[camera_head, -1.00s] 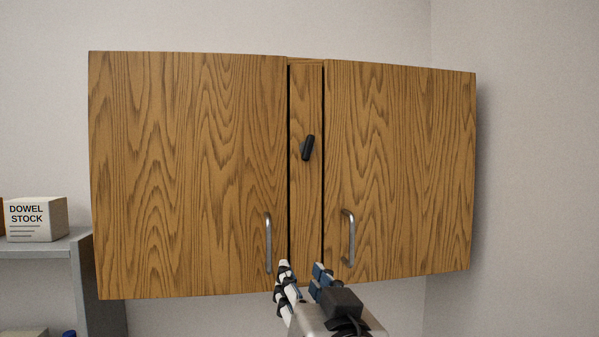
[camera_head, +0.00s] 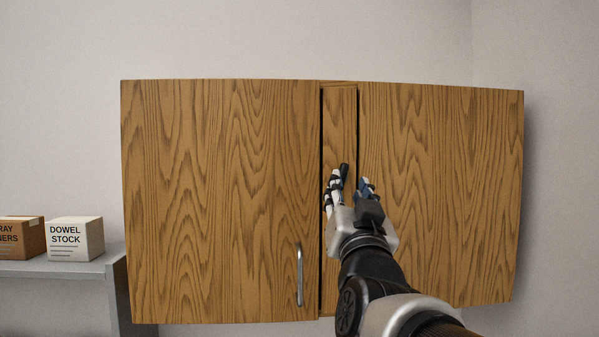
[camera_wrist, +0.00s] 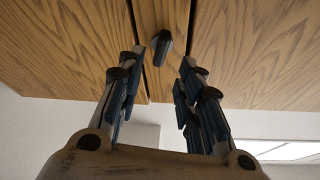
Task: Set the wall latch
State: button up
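The wall latch is a black elongated turn knob (camera_head: 344,171) on the narrow wooden strip (camera_head: 340,125) between two cabinet doors. It is tilted slightly off upright, its top leaning right in the head view. In the wrist view the latch (camera_wrist: 162,48) stands ahead of the fingertips, in the gap between them. My gripper (camera_head: 350,182) is open in front of the strip, just below the latch. The open fingers also show in the wrist view (camera_wrist: 162,62), apart with nothing between them near the palm. In the head view the gripper hides the latch's lower part.
The left door (camera_head: 220,200) has a metal handle (camera_head: 299,275); the right door (camera_head: 440,190) has its handle hidden behind my arm. Both doors look closed. A grey shelf (camera_head: 60,268) at lower left holds a white dowel stock box (camera_head: 75,238) and a brown box (camera_head: 20,238).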

aim_at(344, 175)
jog(key=p+x, duration=0.1)
jog(key=x, duration=0.4)
jog(key=shift+w+r, duration=0.1)
jog(key=shift+w, duration=0.15)
jog(key=shift+c, duration=0.4)
grip_shut()
